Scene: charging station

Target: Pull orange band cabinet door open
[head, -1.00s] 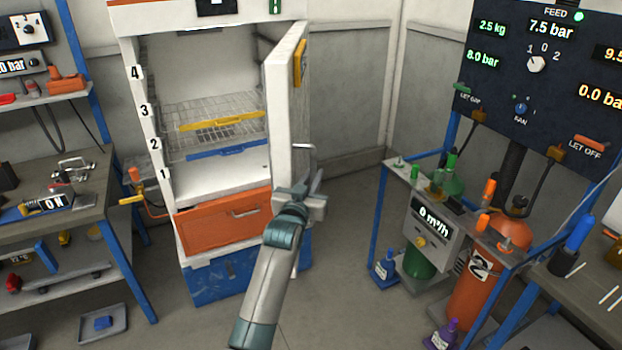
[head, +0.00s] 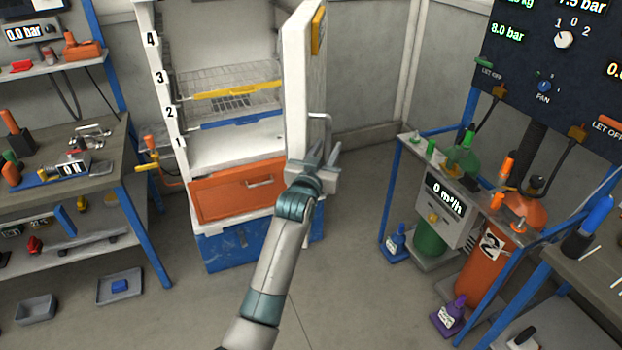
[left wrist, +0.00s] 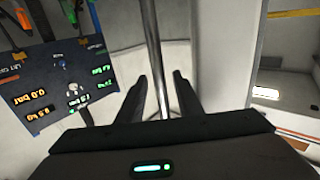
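The white cabinet (head: 160,60) stands at the back, and its door (head: 299,85) stands wide open on the right side, showing the shelves inside. A metal bar handle (head: 327,118) is on the door; its bar also shows upright in the left wrist view (left wrist: 154,55). My left gripper (head: 323,156) is at the door just below the visible upper end of the handle. Its fingers are apart, with the bar appearing between them in the left wrist view (left wrist: 160,92); I see no finger closed on it. My right gripper is not in view.
An orange drawer (head: 232,195) and a blue base (head: 235,248) are under the shelves. A workbench (head: 95,165) stands left. A gas bottle station with an orange bottle (head: 475,262) stands right. The floor (head: 340,275) between them is clear.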

